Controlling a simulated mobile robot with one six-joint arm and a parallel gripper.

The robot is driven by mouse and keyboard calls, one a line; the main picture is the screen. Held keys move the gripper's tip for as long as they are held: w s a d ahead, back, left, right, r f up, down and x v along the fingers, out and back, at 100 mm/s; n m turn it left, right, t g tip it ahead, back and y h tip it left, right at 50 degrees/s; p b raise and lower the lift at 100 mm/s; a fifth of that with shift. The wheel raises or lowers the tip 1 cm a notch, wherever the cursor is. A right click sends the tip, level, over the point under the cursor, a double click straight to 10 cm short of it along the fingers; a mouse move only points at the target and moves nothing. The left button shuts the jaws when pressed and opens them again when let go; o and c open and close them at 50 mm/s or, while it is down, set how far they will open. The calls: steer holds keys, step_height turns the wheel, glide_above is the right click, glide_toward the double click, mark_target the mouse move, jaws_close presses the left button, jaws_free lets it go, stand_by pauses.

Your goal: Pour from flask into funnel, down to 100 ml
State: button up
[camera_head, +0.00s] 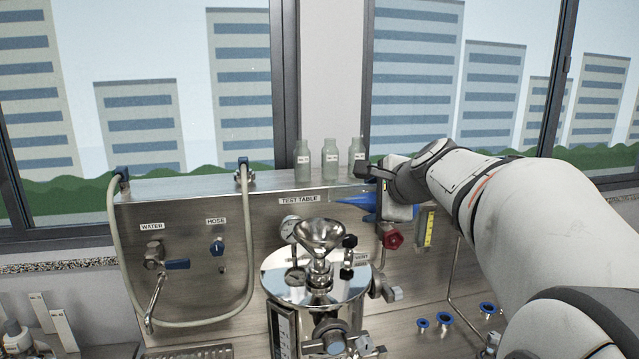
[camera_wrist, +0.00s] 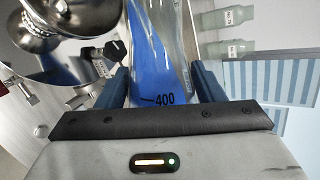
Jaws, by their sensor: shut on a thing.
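The flask (camera_head: 376,206) holds blue liquid and is tipped far over on its side, with its narrow end toward the left. My gripper (camera_head: 380,192) is shut on it. In the wrist view, the flask (camera_wrist: 160,70) stands between the fingers of my gripper (camera_wrist: 160,88), and a 400 mark shows near the palm. Its mouth is cut off there and too small to make out in the head view. The steel funnel (camera_head: 320,234) stands on the round vessel lid, left of and lower than the flask. The funnel (camera_wrist: 88,14) also shows at upper left in the wrist view. I cannot see a stream.
Three labelled bottles (camera_head: 330,159) stand on the steel back ledge, just behind the flask. A black-knobbed valve (camera_head: 348,252) stands beside the funnel on the lid (camera_head: 275,275). A red knob (camera_head: 393,240) sits below the flask. A hose loop hangs at left.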

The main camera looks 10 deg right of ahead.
steer(key=shift+r, duration=0.2)
steer(key=shift+n+h, duration=0.3)
steer(key=shift+h, duration=0.1)
steer(key=shift+a+r+n+h+p, duration=0.1)
steer(key=shift+r+n+h+p, duration=0.05)
steer(key=shift+n+h+p, duration=0.45)
stand_by(2.5)
steer(key=shift+f+m+y+b, duration=0.4)
steer(key=shift+f+b, duration=0.05)
steer(key=shift+b, duration=0.3)
steer(key=shift+f+m+y+b, duration=0.15)
steer(key=shift+m+y+b, duration=0.2)
steer(key=shift+b, duration=0.2)
steer(key=shift+m+y, duration=0.35)
steer(key=shift+y, duration=0.1)
steer(key=shift+r, duration=0.2)
